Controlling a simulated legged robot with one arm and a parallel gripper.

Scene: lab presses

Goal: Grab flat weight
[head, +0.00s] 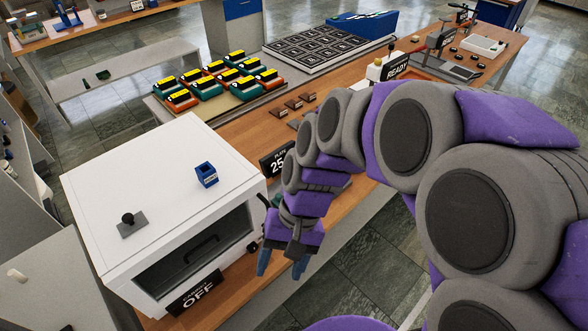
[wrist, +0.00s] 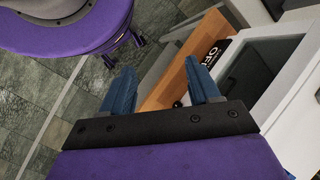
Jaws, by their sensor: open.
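A flat grey plate with a black knob (head: 131,224) lies on top of the white cabinet (head: 150,165), near its front left; it looks like the flat weight, though I cannot be sure. My gripper (head: 282,265) hangs to the right of the cabinet, beyond the wooden bench's edge, pointing down. Its blue fingers are apart with nothing between them. In the wrist view my gripper (wrist: 158,80) is open over the floor and bench edge. The plate is not visible there.
A small blue open box (head: 206,175) stands on the cabinet. An OFF sign (head: 194,293) and a partly hidden number sign (head: 277,160) stand nearby. Several coloured blocks (head: 222,80) and a patterned black board (head: 330,46) fill the bench behind. Tiled floor lies right.

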